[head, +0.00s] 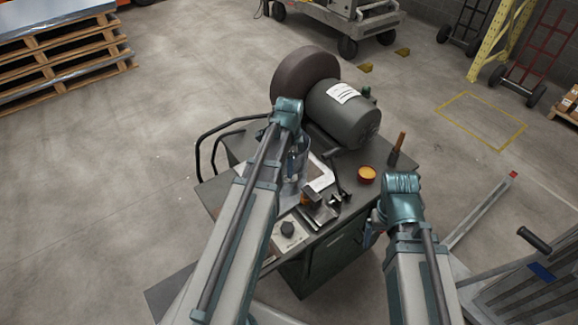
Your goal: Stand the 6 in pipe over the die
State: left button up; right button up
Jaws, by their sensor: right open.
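A shiny grey metal cylinder, which looks like the 6 in pipe (301,167), stands on the bench top, partly hidden behind my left arm. My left gripper (291,150) points down at the pipe's upper part; its fingertips are not clear, so I cannot tell whether they hold the wall. I cannot make out the die; it may be hidden by the pipe or my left arm. My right gripper (371,234) is open, mostly hidden under its wrist, beside the bench's right edge and apart from the pipe.
A grey motor drum (345,114) and a brown disc (303,75) stand at the bench's back. A yellow-orange cup (366,174), dark tools (318,209) and a control box with a black knob (288,230) lie on the bench. A grey cart (530,275) stands at right.

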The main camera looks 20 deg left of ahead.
pick_arm(q)
notch_tip(320, 180, up, 14)
jog(key=p, duration=1.3)
jog(key=shift+p, duration=0.4)
jog(key=shift+f, duration=0.1)
jog(key=s+d+f+n+b, duration=0.4)
jog(key=s+d, duration=0.3)
jog(key=d, duration=0.3)
jog(key=s+d+f+n+y+b, duration=0.1)
jog(key=s+d+f+n+b, duration=0.2)
jog(key=s+d, duration=0.4)
jog(key=d+n+b, duration=0.1)
jog(key=d, duration=0.2)
jog(key=shift+d+f, duration=0.35)
jog(key=shift+d, duration=0.05)
